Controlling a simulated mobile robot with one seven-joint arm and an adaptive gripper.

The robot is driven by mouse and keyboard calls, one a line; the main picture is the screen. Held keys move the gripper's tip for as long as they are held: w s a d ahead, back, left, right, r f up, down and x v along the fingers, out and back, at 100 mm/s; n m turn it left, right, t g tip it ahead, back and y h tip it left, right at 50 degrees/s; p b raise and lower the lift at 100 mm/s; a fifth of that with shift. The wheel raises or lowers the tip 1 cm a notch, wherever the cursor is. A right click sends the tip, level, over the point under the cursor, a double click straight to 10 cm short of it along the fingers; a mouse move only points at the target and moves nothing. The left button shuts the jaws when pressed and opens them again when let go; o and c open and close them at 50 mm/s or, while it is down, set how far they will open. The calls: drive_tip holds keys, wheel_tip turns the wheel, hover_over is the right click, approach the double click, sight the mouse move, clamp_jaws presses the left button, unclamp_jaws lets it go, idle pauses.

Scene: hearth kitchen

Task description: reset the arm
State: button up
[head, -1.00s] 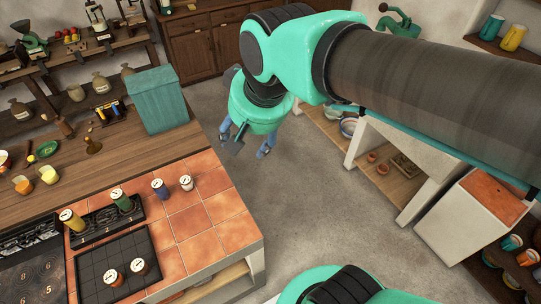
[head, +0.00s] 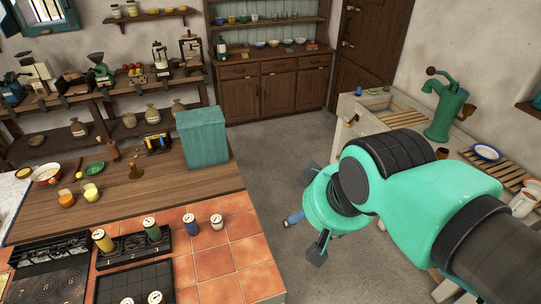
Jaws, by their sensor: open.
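My gripper (head: 303,220) hangs over the open floor in the middle right of the head view, to the right of the tiled counter.
The tiled counter (head: 238,254) holds several small lidded canisters (head: 153,229) and a dark tray. A teal box (head: 203,137) stands on the wooden counter. A green pump (head: 445,108) stands by the sink at right. The grey floor (head: 273,147) is clear.

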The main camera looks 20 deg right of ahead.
wheel_tip(320, 180, down, 7)
drive_tip(key=b, duration=0.6)
drive_tip(key=shift+r, duration=0.15)
